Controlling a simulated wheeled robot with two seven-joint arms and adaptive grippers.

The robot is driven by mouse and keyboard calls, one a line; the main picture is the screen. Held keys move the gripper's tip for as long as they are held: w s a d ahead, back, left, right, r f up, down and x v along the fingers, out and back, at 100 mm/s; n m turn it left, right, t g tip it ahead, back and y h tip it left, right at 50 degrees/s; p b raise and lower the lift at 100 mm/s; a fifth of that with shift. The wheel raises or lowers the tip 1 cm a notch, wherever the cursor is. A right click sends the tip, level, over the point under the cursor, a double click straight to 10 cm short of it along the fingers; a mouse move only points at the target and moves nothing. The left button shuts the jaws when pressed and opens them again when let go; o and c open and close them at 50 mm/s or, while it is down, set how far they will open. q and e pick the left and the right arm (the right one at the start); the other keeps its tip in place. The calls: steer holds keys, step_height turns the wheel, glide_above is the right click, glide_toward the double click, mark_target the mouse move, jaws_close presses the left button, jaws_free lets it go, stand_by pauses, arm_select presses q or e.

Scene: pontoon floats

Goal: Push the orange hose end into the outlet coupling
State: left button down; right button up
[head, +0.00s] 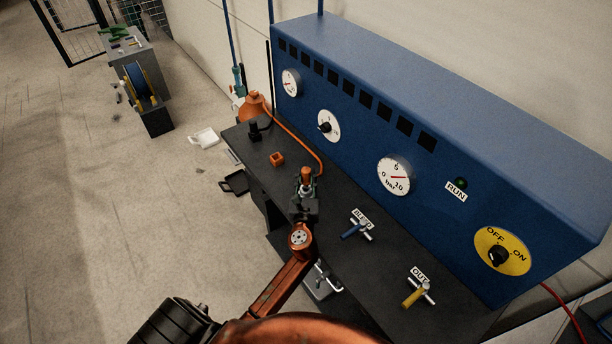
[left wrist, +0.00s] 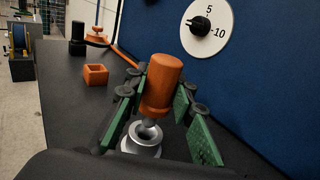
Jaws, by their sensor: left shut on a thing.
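The orange hose end (left wrist: 163,82) is a thick orange cylinder with a grey tip at its lower end. It also shows in the head view (head: 306,174), where the orange hose curves toward it. My left gripper (left wrist: 160,98), with green pads, is shut on the hose end from both sides. The gripper also shows in the head view (head: 305,186) above the bench. The silver ring-shaped outlet coupling (left wrist: 142,140) is directly below the hose end. The grey tip is at its mouth; I cannot tell whether they touch. My right gripper is not in view.
A blue panel (head: 440,140) with gauges and switches rises behind the dark bench (head: 330,265). Blue (head: 355,230) and yellow (head: 414,297) valve handles stand to the right.

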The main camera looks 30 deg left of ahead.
mark_target(306, 183)
arm_select(q)
steer(key=shift+f+b, duration=1.35)
steer(key=shift+f, duration=0.65)
steer(key=c, duration=1.6)
jaws_free()
steer(key=shift+r, duration=0.1)
steer(key=v, duration=1.2)
